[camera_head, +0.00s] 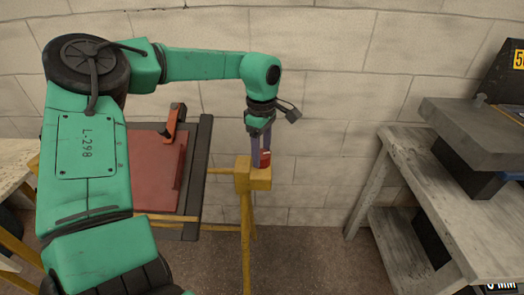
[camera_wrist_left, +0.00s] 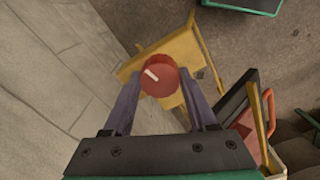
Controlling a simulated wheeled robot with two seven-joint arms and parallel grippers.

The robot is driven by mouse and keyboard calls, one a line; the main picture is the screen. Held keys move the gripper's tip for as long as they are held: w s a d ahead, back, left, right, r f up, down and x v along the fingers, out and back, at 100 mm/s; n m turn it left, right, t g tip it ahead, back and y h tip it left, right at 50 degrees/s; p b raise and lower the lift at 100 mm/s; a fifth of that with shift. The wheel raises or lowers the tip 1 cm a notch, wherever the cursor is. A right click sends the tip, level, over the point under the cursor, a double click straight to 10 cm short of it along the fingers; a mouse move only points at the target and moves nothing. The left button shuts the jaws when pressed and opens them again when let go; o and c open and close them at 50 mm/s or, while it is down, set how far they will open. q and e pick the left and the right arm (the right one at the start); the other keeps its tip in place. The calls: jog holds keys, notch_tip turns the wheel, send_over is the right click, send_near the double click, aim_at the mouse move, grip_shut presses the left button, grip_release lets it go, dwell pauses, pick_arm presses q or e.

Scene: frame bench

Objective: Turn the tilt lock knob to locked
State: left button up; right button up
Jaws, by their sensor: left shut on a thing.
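The red tilt lock knob (camera_wrist_left: 160,76) sits on the yellow frame stand (camera_wrist_left: 197,45) and bears a white pointer line that slants toward the upper left in the left wrist view. In the head view the knob (camera_head: 265,158) shows as a small red piece on top of the yellow post (camera_head: 252,176). My left gripper (camera_head: 261,155) reaches down from above, and its purple fingers stand on both sides of the knob, shut on it. Lock markings cannot be made out. My right gripper is not in view.
A dark frame (camera_head: 200,165) with a red panel (camera_head: 153,168) and an orange handle (camera_head: 174,122) is left of the post. A grey workbench (camera_head: 455,185) with a machine stands at right. A block wall (camera_head: 330,100) is close behind. Floor between post and bench is clear.

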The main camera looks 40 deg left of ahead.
aim_at(262, 154)
pick_arm(q)
jog(key=shift+r+m, duration=0.15)
jog(key=shift+m, duration=0.65)
jog(key=shift+w, duration=0.1)
jog(key=o, duration=1.4)
jog(key=shift+c, duration=0.2)
notch_tip(262, 154, up, 14)
jog(key=shift+r+p, duration=0.25)
jog(key=shift+p, duration=0.2)
jog(key=shift+f, duration=0.1)
